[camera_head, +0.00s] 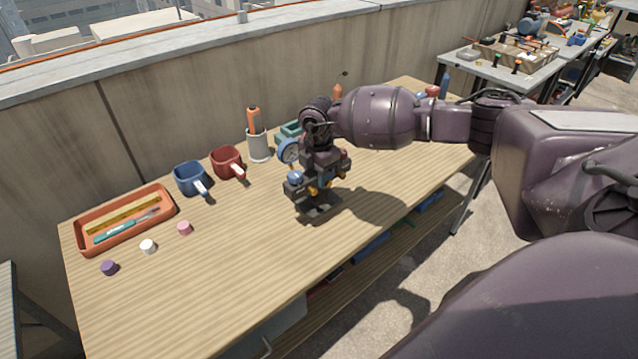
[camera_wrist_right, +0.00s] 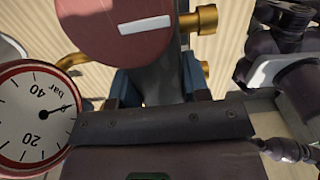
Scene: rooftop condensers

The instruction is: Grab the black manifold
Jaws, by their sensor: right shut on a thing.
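The black manifold (camera_head: 300,191) is upright at the middle of the wooden table, with a blue-rimmed round gauge (camera_head: 288,151), blue and red knobs and brass fittings. My right gripper (camera_head: 319,160) is over it from above and shut on it; the fingertips are mostly hidden among the manifold's parts. In the right wrist view the gauge (camera_wrist_right: 33,118), marked in bar, shows at left, with a red knob (camera_wrist_right: 115,30) and a brass fitting (camera_wrist_right: 205,18) close to the gripper. I cannot tell whether the manifold's base touches the table. My left gripper is not in view.
On the wooden table (camera_head: 235,270) are a red mug (camera_head: 226,161), a blue mug (camera_head: 188,178), a grey cup with an orange-handled tool (camera_head: 258,146), an orange tray (camera_head: 83,238) and small caps (camera_head: 148,246). A concrete wall (camera_head: 180,110) runs behind. The table's front is clear.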

